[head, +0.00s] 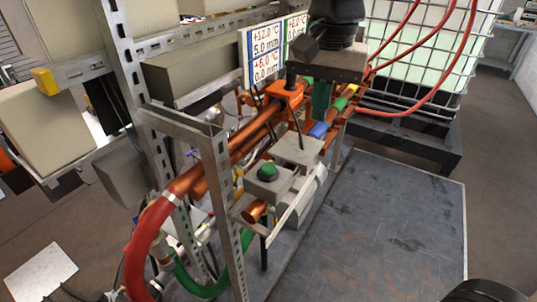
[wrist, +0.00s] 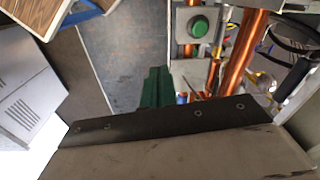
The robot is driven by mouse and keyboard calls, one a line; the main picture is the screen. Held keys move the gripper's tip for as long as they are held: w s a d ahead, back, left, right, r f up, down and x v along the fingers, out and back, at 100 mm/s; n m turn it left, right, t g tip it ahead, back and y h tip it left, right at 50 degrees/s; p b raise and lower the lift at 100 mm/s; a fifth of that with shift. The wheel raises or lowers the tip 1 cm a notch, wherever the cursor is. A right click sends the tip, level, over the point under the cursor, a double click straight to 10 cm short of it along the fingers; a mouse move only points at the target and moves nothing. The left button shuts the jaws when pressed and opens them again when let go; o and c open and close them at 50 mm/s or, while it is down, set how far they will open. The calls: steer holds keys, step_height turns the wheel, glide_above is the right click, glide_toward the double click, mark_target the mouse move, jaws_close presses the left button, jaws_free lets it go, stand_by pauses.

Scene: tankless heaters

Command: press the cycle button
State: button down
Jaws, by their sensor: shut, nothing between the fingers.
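A round green button (head: 267,171), the only button I can make out, sits on a small grey box (head: 270,186) on the metal frame. No label can be read on it. The button also shows at the top of the wrist view (wrist: 199,28). My gripper (head: 321,108) has green fingers pointing down and is shut and empty. It is behind and to the right of the button in the head view, apart from it. In the wrist view the shut fingers (wrist: 157,80) are below and left of the button. Nothing covers the button.
Copper pipes (head: 245,140) and an orange fitting (head: 287,91) run beside the button box. A slotted metal post (head: 222,190) stands left of it. A white display panel (head: 268,50) is behind. The grey platform (head: 390,230) at right is clear. A caged tank (head: 420,50) stands behind.

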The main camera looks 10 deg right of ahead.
steer(key=m, duration=0.2)
glide_above(269, 168)
steer(key=shift+w, duration=0.25)
step_height(269, 168, down, 14)
stand_by(0.5)
steer(key=shift+s+f, duration=0.2)
steer(key=shift+f, duration=1)
step_height(269, 168, up, 15)
steer(key=shift+w, duration=0.2)
steer(key=shift+f, duration=0.1)
